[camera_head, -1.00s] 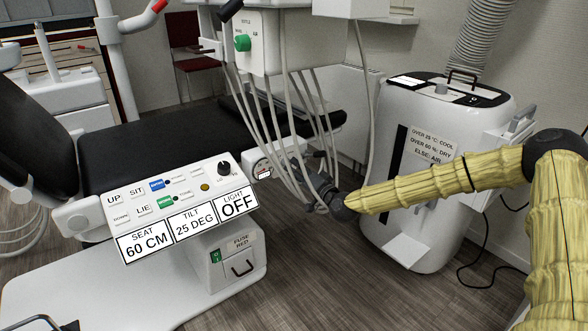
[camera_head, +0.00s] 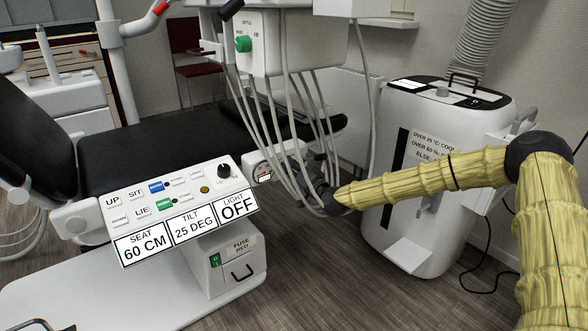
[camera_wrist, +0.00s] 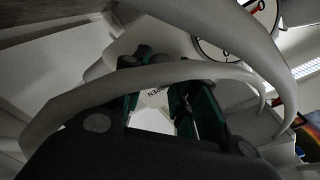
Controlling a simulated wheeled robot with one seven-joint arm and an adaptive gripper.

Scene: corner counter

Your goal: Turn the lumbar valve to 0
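No valve with a readable lumbar label shows. A round white gauge (camera_head: 262,170) with red marks is on the chair's side, right of the control panel (camera_head: 205,208). It also shows in the wrist view (camera_wrist: 236,42), partly behind a pale hose. My gripper (camera_head: 312,188) is right of the gauge, dark and partly hidden by hanging hoses. In the wrist view my gripper (camera_wrist: 157,85) has its teal-edged fingers apart, with a white surface and part of a label between them. I see nothing held. I cannot tell whether the fingers touch anything.
Several pale hoses (camera_head: 268,125) hang from the delivery unit (camera_head: 300,45) around my gripper, and two cross the wrist view. The black seat (camera_head: 170,145) lies to the left. A white machine (camera_head: 425,190) stands behind my arm. The floor below my gripper is clear.

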